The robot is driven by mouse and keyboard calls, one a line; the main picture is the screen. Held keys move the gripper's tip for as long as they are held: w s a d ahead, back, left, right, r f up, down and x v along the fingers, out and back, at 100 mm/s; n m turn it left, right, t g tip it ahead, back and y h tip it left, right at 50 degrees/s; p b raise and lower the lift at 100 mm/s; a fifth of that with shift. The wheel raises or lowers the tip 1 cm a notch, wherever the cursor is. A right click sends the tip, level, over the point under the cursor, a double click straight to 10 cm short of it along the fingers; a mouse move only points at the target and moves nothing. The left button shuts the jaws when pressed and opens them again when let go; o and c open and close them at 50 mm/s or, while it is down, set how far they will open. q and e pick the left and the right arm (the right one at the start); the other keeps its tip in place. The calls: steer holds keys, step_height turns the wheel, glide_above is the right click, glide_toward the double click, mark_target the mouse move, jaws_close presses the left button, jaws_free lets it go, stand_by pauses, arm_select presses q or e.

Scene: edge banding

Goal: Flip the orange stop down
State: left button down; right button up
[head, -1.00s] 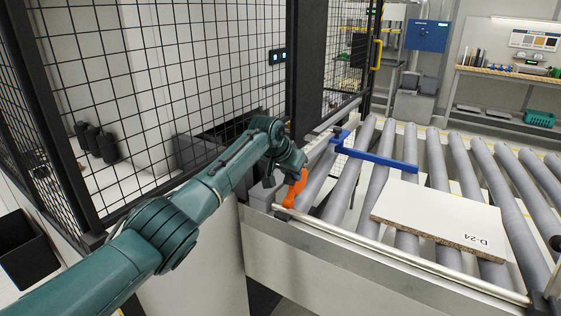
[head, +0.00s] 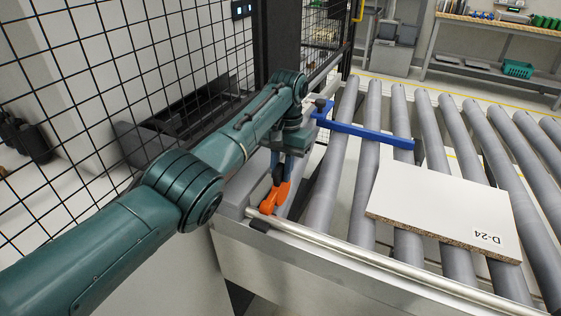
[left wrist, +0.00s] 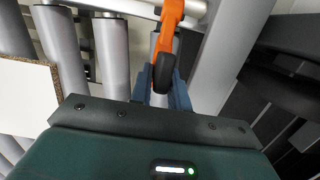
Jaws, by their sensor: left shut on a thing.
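The orange stop (head: 270,203) is at the near left corner of the roller conveyor, beside the front rail. It is tilted, and its black end (head: 279,171) points up toward my left gripper. My left gripper (head: 284,165) comes down over it from above and is shut on the stop near that end. In the left wrist view the orange stop (left wrist: 171,28) runs down from the rail, and its black roller end (left wrist: 164,72) sits between the fingers of my left gripper (left wrist: 164,84). My right gripper is not in view.
A white board marked D-24 (head: 440,205) lies on the grey rollers (head: 366,160). A blue bar (head: 365,132) crosses the rollers behind it. A black mesh fence (head: 130,90) stands to the left and behind my left arm.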

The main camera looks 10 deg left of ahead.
arm_select(q)
steer(key=shift+d+f+g, duration=0.1)
steer(key=shift+f+g, duration=0.25)
steer(key=shift+g, duration=0.05)
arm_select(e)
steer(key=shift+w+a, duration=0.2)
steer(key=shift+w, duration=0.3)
arm_select(q)
steer(key=c, duration=1.4)
jaws_free()
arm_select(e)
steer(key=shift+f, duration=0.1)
arm_select(q)
steer(key=shift+w+r, duration=0.1)
